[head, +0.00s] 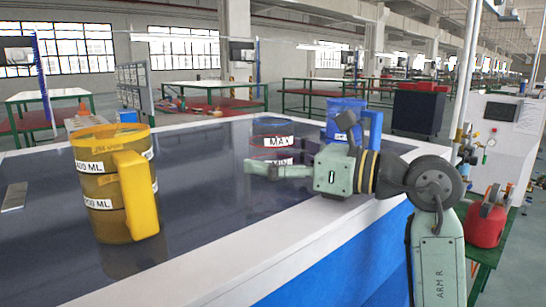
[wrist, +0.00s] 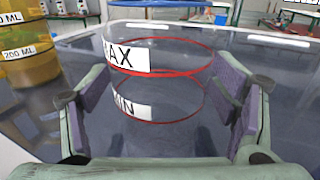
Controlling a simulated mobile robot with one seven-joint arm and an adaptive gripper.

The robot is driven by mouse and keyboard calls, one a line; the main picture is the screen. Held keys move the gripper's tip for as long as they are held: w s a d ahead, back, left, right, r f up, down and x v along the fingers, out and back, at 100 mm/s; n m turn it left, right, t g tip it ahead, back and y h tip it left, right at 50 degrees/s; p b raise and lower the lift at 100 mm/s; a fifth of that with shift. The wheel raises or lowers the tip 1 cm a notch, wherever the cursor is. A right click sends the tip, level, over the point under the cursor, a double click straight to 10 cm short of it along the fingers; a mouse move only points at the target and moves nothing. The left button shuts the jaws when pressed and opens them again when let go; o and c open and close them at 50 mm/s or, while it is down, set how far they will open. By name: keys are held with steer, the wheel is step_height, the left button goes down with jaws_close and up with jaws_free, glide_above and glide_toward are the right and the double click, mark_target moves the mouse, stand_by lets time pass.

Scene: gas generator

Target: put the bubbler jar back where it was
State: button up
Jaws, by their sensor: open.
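The bubbler jar (head: 279,143) is clear, with red rings and white MAX and MIN labels. It stands upright on the dark tabletop near the middle of the head view. A blue ring shows at its top. In the wrist view the jar (wrist: 160,85) sits between the two fingers. My gripper (head: 270,172) is at the jar's lower part. In the wrist view my gripper (wrist: 163,98) is open, with a purple pad on each side of the jar and a visible gap on either side.
A yellow measuring jug (head: 100,180) stands at the left of the table (head: 215,190). A blue jug (head: 345,112) stands behind my gripper. A flat metal piece (head: 14,196) lies at the left edge. A red can (head: 487,222) is off the table at right.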

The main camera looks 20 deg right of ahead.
steer(key=shift+r, duration=0.25)
steer(key=b+v, duration=0.2)
steer(key=v, duration=0.8)
steer(key=shift+s+d+f, duration=0.1)
steer(key=shift+s+d, duration=0.1)
steer(key=shift+s+d+b, duration=0.3)
steer(key=shift+s+d, duration=0.15)
steer(key=shift+s, duration=0.15)
